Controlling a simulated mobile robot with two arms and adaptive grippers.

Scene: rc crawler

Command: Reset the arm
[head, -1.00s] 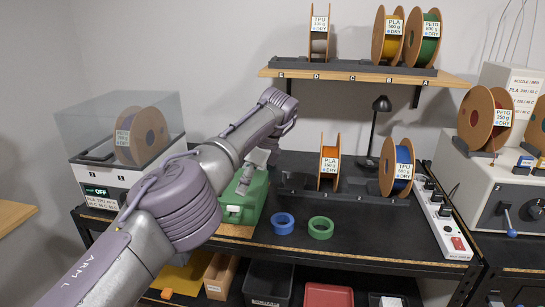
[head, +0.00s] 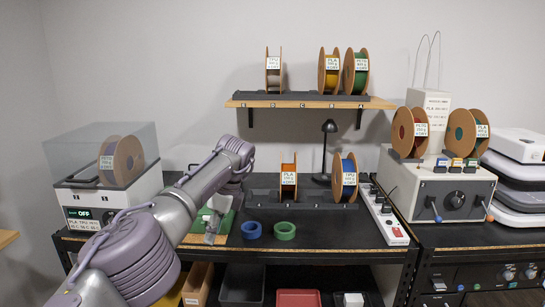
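My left arm reaches in from the lower left and bends at a purple-grey wrist over the bench. My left gripper (head: 211,228) hangs below the wrist, pointing down in front of the green case (head: 226,226). The gripper is small and partly covered by the arm, so I cannot tell whether its fingers are open or shut. The arm and gripper hide much of the case. My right arm and gripper are out of view.
A dryer box (head: 110,190) stands left of the arm. Blue (head: 251,230) and green (head: 284,231) rings lie on the black bench (head: 330,235). Spools stand behind them and on the wall shelf (head: 310,103). A white machine (head: 437,190) is at right. The bench front is mostly clear.

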